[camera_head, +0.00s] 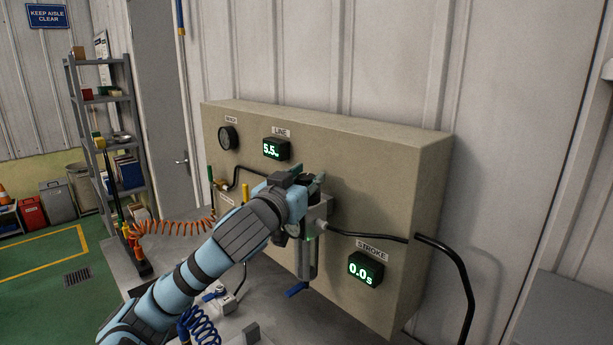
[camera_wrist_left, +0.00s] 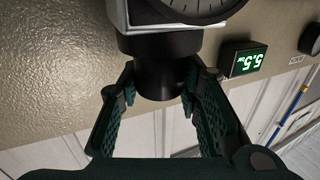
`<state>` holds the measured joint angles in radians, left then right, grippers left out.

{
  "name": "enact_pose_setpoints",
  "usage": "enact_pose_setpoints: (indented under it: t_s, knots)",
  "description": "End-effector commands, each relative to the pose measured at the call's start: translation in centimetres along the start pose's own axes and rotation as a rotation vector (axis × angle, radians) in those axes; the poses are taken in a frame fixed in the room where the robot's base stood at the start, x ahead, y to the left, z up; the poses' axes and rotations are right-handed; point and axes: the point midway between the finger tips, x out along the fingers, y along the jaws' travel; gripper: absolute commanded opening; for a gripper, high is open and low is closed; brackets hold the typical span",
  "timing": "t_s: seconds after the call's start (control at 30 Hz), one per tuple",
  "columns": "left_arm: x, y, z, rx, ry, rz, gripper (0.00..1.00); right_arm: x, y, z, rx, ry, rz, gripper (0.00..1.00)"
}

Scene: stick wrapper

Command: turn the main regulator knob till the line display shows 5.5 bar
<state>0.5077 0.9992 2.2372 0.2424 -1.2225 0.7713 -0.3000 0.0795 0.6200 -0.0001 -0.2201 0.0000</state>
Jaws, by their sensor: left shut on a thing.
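The line display (camera_head: 275,149) on the beige panel reads 5.5 in the head view. It also shows upside down in the left wrist view (camera_wrist_left: 247,61), again reading 5.5. The main regulator knob (camera_wrist_left: 160,78) is a black cylinder under a pale regulator body with a round dial. My left gripper (camera_wrist_left: 158,84) is shut on the knob, one finger on each side. In the head view my left gripper (camera_head: 298,184) is at the regulator and hides the knob and part of the body. My right gripper is not in view.
The stroke display (camera_head: 365,268) reads 0.0 s at the panel's lower right. A black hose (camera_head: 375,236) runs right from the regulator. Orange (camera_head: 175,229) and blue (camera_head: 203,321) coiled hoses lie near my left arm.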

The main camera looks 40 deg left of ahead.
Motion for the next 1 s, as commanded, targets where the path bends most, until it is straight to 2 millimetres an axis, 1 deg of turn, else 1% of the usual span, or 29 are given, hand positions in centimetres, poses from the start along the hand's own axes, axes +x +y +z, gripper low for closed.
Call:
enact_pose_setpoints:
  t_s: [0.13,0.17,0.2,0.27,0.3,0.53,0.63,0.67,0.77,0.9,1.0]
  knots:
    - [0.0,0.0,-0.1,0.001,0.003,0.000,0.04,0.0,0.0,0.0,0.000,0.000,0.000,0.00]
    - [0.0,0.0,-0.1,0.001,0.003,0.000,0.35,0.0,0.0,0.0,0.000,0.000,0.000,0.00]
    - [0.0,0.0,-0.1,0.001,0.003,0.000,0.41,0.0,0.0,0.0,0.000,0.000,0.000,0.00]
    - [0.0,0.0,-0.1,0.001,0.003,0.000,0.51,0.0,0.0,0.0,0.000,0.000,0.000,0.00]
    - [0.0,0.0,0.0,0.001,0.002,0.000,0.53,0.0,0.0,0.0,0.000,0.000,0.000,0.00]
    - [0.0,0.0,0.0,0.001,0.001,0.000,0.53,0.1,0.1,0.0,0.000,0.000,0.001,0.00]
    - [0.0,-0.1,-0.6,-0.001,0.003,-0.001,0.53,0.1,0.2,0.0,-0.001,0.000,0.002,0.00]
    - [0.0,-0.1,-1.0,-0.002,0.005,-0.001,0.53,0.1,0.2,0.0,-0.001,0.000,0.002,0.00]
    - [0.0,0.0,-3.1,-0.004,0.007,0.002,0.53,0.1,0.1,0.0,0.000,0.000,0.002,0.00]
    - [0.0,0.0,-6.7,-0.007,0.008,0.002,0.53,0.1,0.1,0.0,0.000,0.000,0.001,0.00]
    - [0.0,0.0,-8.7,-0.005,0.006,0.002,0.53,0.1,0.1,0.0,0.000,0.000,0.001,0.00]
